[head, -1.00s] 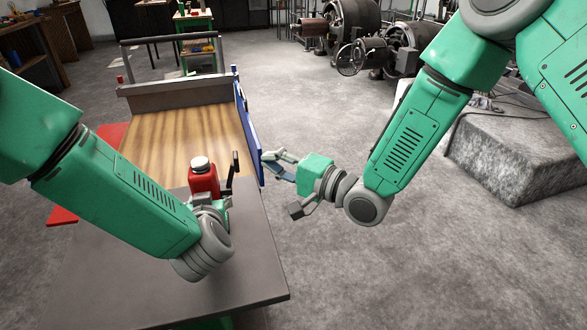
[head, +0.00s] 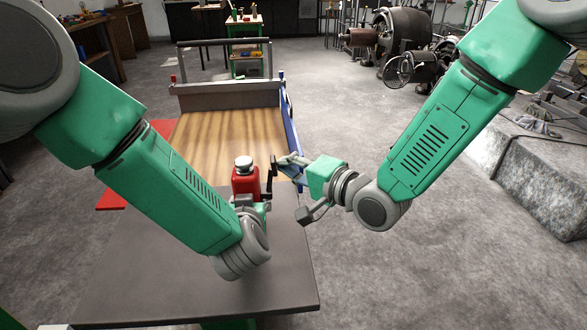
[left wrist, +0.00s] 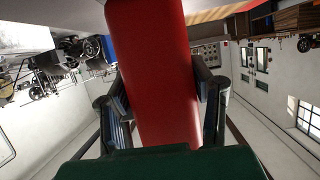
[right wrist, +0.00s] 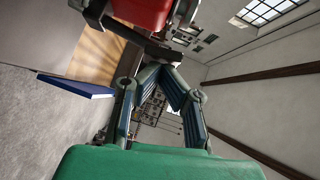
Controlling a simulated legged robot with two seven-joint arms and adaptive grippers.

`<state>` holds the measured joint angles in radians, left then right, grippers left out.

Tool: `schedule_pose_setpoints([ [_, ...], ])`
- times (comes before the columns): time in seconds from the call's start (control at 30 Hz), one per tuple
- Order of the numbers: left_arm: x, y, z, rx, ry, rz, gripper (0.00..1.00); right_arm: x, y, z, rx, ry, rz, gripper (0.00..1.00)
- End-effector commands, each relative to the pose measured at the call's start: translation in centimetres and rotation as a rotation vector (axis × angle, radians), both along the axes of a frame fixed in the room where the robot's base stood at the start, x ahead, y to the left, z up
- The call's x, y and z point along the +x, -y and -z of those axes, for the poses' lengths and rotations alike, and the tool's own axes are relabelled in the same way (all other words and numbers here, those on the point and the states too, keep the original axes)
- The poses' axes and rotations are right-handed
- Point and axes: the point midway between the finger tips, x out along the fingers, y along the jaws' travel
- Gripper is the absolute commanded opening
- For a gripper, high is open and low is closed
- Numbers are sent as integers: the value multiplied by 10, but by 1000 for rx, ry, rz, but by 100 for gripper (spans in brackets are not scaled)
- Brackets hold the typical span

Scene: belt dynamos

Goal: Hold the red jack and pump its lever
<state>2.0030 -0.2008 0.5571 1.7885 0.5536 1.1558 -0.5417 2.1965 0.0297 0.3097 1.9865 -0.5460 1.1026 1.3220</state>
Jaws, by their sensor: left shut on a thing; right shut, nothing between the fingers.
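The red jack (head: 246,183) with its silver cap stands upright at the front of the wooden bed. My left gripper (head: 256,207) is shut on it low on its body. In the left wrist view the red body (left wrist: 150,70) fills the space between the two fingers (left wrist: 162,98). The dark lever (head: 273,173) stands up at the jack's right side. My right gripper (head: 287,163) is shut and empty, its fingertips close to the lever's right. In the right wrist view its tips (right wrist: 160,68) meet just below the dark lever (right wrist: 150,48); I cannot tell whether they touch.
The dark grey table top (head: 170,275) lies in front of the jack. A blue side rail (head: 291,125) runs along the wooden bed (head: 220,140). A stone block (head: 545,175) and machines (head: 400,45) stand at the right. The floor between is clear.

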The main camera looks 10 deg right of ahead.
Motion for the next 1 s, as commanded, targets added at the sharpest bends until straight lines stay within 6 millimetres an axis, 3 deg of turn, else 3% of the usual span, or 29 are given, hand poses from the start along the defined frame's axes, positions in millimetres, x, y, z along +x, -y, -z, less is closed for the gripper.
schedule_pose_setpoints([
  [0.13, -2, 1, 3, 2, -7, 5, 0, 0, -13, -6, -134, -6, -4, 0],
  [0.47, -2, 1, 2, 1, -6, 5, 0, 0, -6, -5, -130, -10, 0, 0],
  [0.67, -2, 1, 2, 1, -6, 4, 0, -1, 27, -15, -127, -9, 4, 0],
  [1.0, -1, 1, 2, 0, -5, 4, 0, -56, 74, -30, -127, -10, 1, 0],
])
